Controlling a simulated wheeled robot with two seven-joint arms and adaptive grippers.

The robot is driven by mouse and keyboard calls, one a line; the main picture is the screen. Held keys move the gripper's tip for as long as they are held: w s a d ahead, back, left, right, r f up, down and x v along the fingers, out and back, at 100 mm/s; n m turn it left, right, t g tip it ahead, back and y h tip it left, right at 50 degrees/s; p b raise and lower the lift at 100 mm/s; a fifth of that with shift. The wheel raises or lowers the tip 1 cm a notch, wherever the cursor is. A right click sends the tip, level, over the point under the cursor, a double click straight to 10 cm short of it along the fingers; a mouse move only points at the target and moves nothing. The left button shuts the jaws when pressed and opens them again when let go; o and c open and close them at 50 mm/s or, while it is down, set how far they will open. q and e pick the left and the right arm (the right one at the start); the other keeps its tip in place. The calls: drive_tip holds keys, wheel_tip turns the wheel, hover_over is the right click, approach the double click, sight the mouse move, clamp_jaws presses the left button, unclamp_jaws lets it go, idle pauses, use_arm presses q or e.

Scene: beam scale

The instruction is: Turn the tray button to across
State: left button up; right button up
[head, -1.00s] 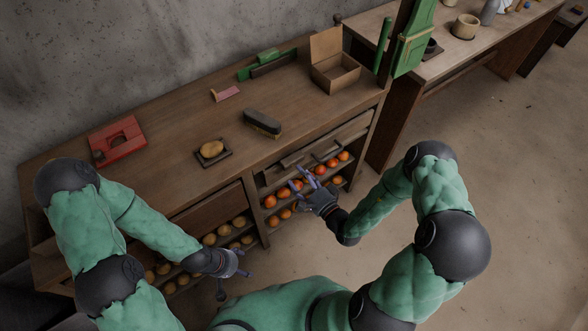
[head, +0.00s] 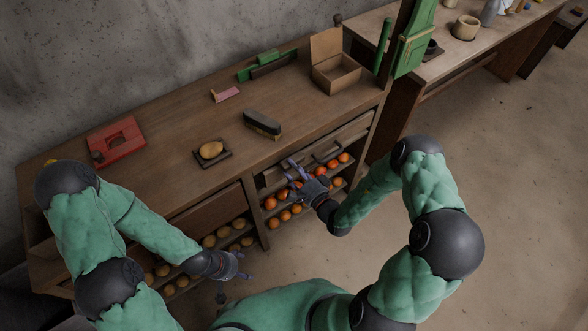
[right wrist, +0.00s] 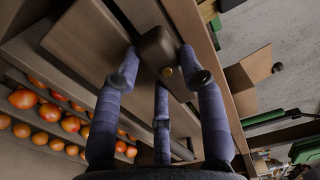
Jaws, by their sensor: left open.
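My right gripper (head: 297,172) is at the cabinet front beneath the bench top in the head view. In the right wrist view its fingers (right wrist: 158,85) are spread, one on each side of the button and one below; contact cannot be told. In the head view the button is not discernible. My left gripper (head: 243,266) is open and empty at lower left.
The bench top (head: 190,125) holds a brush (head: 262,123), a potato on a dark dish (head: 211,151), a red piece (head: 117,140) and an open cardboard box (head: 337,72). Oranges (head: 271,203) and potatoes fill shelves below. The floor at right is clear.

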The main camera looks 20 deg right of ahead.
drive_tip(key=m+p, duration=0.2)
drive_tip(key=m, duration=0.2)
drive_tip(key=m+p, duration=0.3)
drive_tip(key=m, duration=0.1)
drive_tip(key=shift+s+a+r+m+p, duration=0.1)
drive_tip(key=shift+a+r+m+p, duration=0.1)
drive_tip(key=shift+m+p, duration=0.15)
drive_tip(key=m+p, duration=0.2)
drive_tip(key=m, duration=0.2)
drive_tip(key=shift+a+m, duration=0.1)
drive_tip(key=shift+m, duration=0.25)
drive_tip(key=shift+r+m+p, duration=0.1)
drive_tip(key=shift+m+p, duration=1)
drive_tip(key=shift+m, duration=1.2)
drive_tip(key=shift+s, duration=0.1)
drive_tip(key=o, duration=1.2)
drive_tip(key=shift+c, duration=0.2)
